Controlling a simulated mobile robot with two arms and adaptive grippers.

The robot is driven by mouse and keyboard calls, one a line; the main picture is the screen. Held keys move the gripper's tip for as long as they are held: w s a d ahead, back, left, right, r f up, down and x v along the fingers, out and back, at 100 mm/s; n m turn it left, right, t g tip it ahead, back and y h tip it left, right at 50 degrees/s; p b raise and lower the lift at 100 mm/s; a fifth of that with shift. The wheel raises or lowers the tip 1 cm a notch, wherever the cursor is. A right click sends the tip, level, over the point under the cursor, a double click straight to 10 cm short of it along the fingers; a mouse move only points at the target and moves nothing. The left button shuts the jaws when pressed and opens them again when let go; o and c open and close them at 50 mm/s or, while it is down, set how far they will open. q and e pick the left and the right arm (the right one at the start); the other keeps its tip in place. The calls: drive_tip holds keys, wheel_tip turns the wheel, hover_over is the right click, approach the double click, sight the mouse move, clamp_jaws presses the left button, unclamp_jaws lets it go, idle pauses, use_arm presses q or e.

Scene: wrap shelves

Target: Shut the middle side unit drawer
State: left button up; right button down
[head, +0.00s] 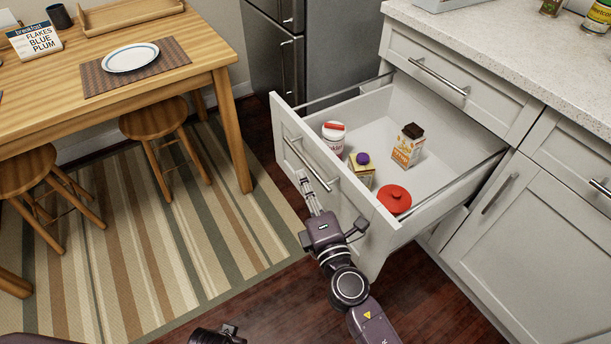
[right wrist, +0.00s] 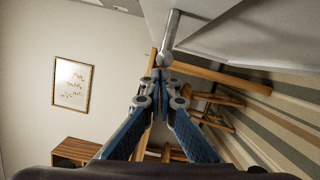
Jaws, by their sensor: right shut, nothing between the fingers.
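The middle side unit drawer (head: 432,207) stands pulled far out, its white front panel turned toward the lower left. Its metal handle (head: 313,165) runs across the front; a metal bar that looks like this handle (right wrist: 171,38) shows in the right wrist view. My right gripper (head: 304,180) is shut and empty, its fingertips close to the handle on the outer side of the drawer front. In the right wrist view the closed fingertips (right wrist: 163,78) are right by the bar's end; I cannot tell whether they touch. My left gripper's fingers are not in view.
The drawer holds a white tub (head: 333,138), a small box with a purple cap (head: 361,172), a carton (head: 408,148) and a red lidded pot (head: 394,199). A wooden table (head: 215,62) and stools (head: 153,120) stand left. Open floor and a striped rug (head: 215,225) lie before the drawer.

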drive_tip(key=shift+w+d, duration=0.15)
drive_tip(key=shift+d, duration=0.05)
drive_tip(key=shift+d, duration=0.1)
